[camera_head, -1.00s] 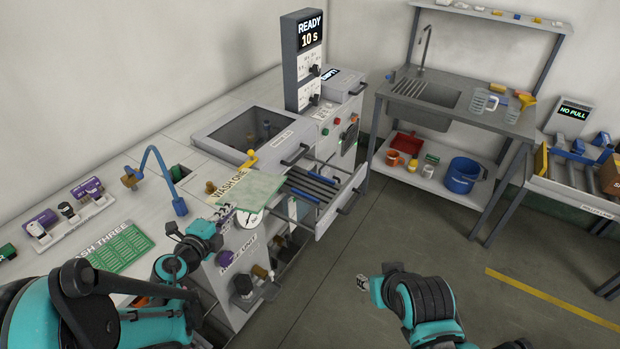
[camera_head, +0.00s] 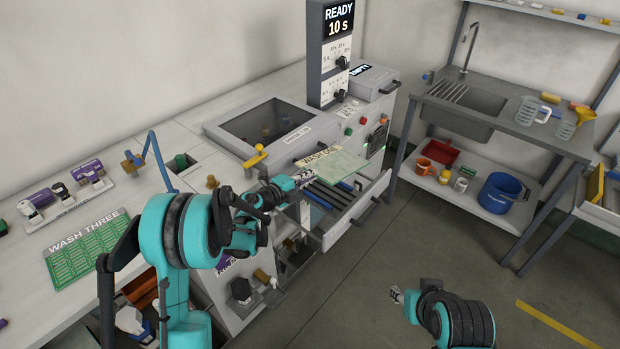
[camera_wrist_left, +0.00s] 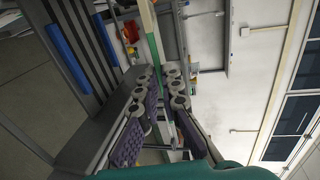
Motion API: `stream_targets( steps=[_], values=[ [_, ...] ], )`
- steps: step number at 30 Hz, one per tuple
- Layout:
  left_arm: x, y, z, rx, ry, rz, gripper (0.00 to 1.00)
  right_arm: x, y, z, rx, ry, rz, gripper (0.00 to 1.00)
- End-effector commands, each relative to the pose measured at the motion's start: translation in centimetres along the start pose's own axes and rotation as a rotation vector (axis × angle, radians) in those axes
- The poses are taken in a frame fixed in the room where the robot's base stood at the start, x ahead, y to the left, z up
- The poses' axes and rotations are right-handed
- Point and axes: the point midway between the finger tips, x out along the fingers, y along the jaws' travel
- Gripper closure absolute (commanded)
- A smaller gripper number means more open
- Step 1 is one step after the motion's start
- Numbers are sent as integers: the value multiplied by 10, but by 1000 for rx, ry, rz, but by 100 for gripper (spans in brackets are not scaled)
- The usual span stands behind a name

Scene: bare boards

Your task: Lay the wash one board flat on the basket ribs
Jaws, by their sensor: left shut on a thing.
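The wash one board (camera_head: 334,164), a pale green sheet with a "WASH ONE" label, is in the head view over the pulled-out basket. My left gripper (camera_head: 304,178) is shut on its near left edge. In the left wrist view the fingers (camera_wrist_left: 160,98) grip the board (camera_wrist_left: 152,40), seen edge-on as a thin green strip. The basket ribs (camera_head: 322,194) are dark bars with blue strips, partly hidden under the board; they also show in the left wrist view (camera_wrist_left: 88,50), apart from the board. My right gripper (camera_head: 397,294) hangs empty over the floor, its jaw opening too small to read.
The green wash three board (camera_head: 86,252) lies on the bench at left. The closed lid (camera_head: 268,122) and a yellow handle (camera_head: 256,157) are beside the basket. The display tower (camera_head: 330,52) rises behind. A sink table (camera_head: 500,118) stands at right; the floor between is clear.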

Motion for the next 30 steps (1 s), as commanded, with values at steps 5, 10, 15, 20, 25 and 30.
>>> stream_targets(
  steps=[5,10,15,20,25,30],
  values=[
    [11,7,0,2,12,-5,100,4,0,3,0,0,0,60],
    [14,16,4,0,4,-8,100,10,0,7,0,0,0,60],
    [14,22,10,-3,-8,-10,100,12,0,9,0,0,0,60],
    [14,24,12,-3,-13,-10,100,13,0,9,0,0,0,60],
    [15,23,10,-3,-8,-9,100,13,0,9,0,0,0,60],
    [15,25,9,-3,-5,-9,100,14,0,10,0,0,0,60]
  ],
)
